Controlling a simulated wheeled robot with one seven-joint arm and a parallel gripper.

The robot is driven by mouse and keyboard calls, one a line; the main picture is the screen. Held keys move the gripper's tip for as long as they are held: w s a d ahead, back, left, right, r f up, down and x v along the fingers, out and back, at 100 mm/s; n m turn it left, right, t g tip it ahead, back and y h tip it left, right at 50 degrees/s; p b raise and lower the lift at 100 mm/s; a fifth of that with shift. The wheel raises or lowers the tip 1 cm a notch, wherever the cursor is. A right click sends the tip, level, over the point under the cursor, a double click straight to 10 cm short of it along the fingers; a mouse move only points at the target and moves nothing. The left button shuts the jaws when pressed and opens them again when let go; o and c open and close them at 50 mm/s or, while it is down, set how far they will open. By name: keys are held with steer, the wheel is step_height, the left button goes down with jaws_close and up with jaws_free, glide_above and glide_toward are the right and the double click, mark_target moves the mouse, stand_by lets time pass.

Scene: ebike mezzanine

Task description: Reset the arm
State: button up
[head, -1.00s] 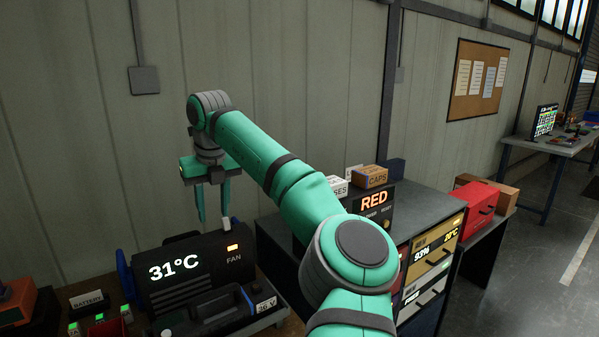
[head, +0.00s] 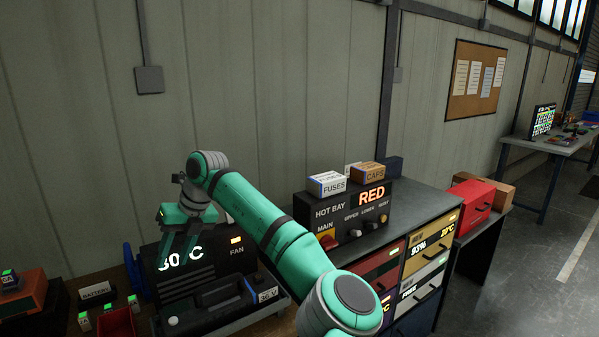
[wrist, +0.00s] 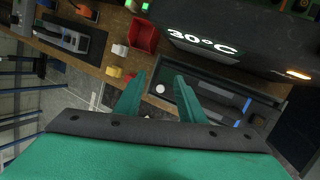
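My green arm reaches left across the head view. My gripper (head: 178,244) points down in front of the black fan unit (head: 205,262), and its fingers partly cover the unit's lit display, which reads 30°C. In the wrist view the two green fingers (wrist: 155,95) stand apart with nothing between them. A battery tray with a dark 36 V pack (wrist: 228,103) lies beyond and below the fingertips. Whether the fingers touch anything cannot be told, but a gap to the bench shows.
A red bin (head: 118,322) and a BATTERY sign (head: 96,291) stand left on the bench. The HOT BAY box (head: 345,217), with FUSES (head: 327,184) and CAPS (head: 368,173) boxes on top, stands on a drawer cabinet (head: 425,212) at right.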

steer(key=s+a+f+n+g+y, duration=0.1)
steer(key=s+a+f+g+y, duration=0.5)
steer(key=s+a, duration=0.55)
steer(key=s+a+m+g+y, duration=0.2)
steer(key=s+y, duration=0.6)
steer(key=s, duration=0.3)
steer(key=s+d+f+n+t+h, duration=0.3)
steer(key=d+f+n+t, duration=0.2)
steer(key=d+n+t, duration=0.55)
steer(key=s+d+f+n+t+h, duration=0.2)
steer(key=d+f+n+t+h, duration=0.2)
steer(key=d+n+t, duration=0.55)
steer(key=s+d+f+n+t+h, duration=0.3)
steer(key=d+f+n+t, duration=0.25)
steer(key=n+t, duration=0.8)
steer(key=s+d+f+m+g+h, duration=0.2)
steer(key=s+d+f+g+h, duration=0.2)
steer(key=s+d, duration=0.5)
steer(key=s+d+f+m+g+h, duration=0.3)
steer(key=s+d+f+g+h, duration=0.2)
steer(key=s+d, duration=0.5)
steer(key=shift+s+f+g, duration=0.4)
steer(key=shift+s+g, duration=0.05)
steer(key=shift+s, duration=0.45)
